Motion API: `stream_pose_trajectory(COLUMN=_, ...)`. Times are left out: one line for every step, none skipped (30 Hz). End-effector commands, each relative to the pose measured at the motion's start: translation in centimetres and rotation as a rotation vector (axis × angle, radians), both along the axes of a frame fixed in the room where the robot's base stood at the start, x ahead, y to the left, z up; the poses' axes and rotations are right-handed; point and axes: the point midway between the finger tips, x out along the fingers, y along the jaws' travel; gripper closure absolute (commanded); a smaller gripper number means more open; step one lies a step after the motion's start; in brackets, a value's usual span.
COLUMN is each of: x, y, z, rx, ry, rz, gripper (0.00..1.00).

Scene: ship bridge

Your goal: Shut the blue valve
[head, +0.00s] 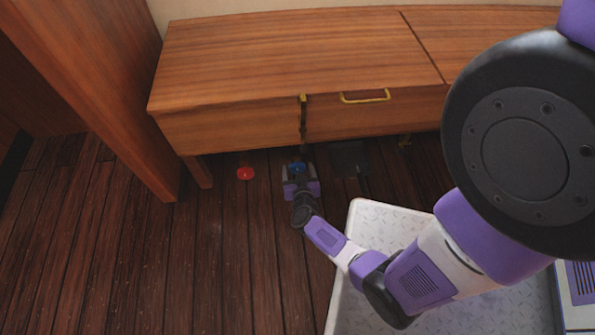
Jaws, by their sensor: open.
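The blue valve (296,166) is a small blue patch low in front of the wooden cabinet, mostly hidden by my gripper. My gripper (299,173) is open, its jaws at or around the blue valve. I cannot tell whether the fingers touch it. My arm reaches down to it from the right side of the head view.
A red round valve (245,173) sits to the left, low near the floor. The wooden cabinet (290,60) overhangs the spot, with a brass handle (365,97) on its drawer. A dark vertical piece (303,122) stands above my gripper. The plank floor (110,240) at left is clear.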

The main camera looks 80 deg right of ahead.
Motion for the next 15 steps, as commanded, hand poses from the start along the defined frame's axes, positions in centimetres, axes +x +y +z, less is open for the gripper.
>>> stream_pose_trajectory(x=0.15, y=-0.41, z=-0.30, rx=-0.001, ry=0.000, rz=-0.001, gripper=0.28)
stream_pose_trajectory(x=0.20, y=-0.54, z=-0.33, rx=-0.001, ry=0.000, rz=0.000, gripper=0.28)
stream_pose_trajectory(x=0.26, y=-0.66, z=-0.36, rx=-0.001, ry=0.000, rz=0.000, gripper=0.28)
stream_pose_trajectory(x=0.29, y=-0.72, z=-0.37, rx=0.000, ry=0.000, rz=0.000, gripper=0.28)
stream_pose_trajectory(x=0.31, y=-0.76, z=-0.36, rx=0.000, ry=0.000, rz=0.001, gripper=0.28)
stream_pose_trajectory(x=0.33, y=-0.79, z=-0.34, rx=0.000, ry=0.000, rz=0.001, gripper=0.28)
stream_pose_trajectory(x=0.33, y=-0.80, z=-0.32, rx=0.000, ry=0.000, rz=0.001, gripper=0.28)
stream_pose_trajectory(x=0.33, y=-0.79, z=-0.30, rx=0.000, ry=0.000, rz=0.001, gripper=0.28)
stream_pose_trajectory(x=0.33, y=-0.79, z=-0.29, rx=0.000, ry=0.000, rz=0.001, gripper=0.28)
stream_pose_trajectory(x=0.33, y=-0.78, z=-0.29, rx=0.000, ry=0.000, rz=0.001, gripper=0.28)
stream_pose_trajectory(x=0.33, y=-0.78, z=-0.29, rx=0.000, ry=0.000, rz=0.001, gripper=0.28)
stream_pose_trajectory(x=0.33, y=-0.78, z=-0.29, rx=0.000, ry=0.000, rz=0.001, gripper=0.29)
stream_pose_trajectory(x=0.33, y=-0.77, z=-0.28, rx=0.000, ry=0.000, rz=0.001, gripper=0.35)
stream_pose_trajectory(x=0.33, y=-0.77, z=-0.28, rx=0.000, ry=0.000, rz=0.001, gripper=0.41)
stream_pose_trajectory(x=0.34, y=-0.77, z=-0.28, rx=0.000, ry=0.000, rz=0.001, gripper=0.49)
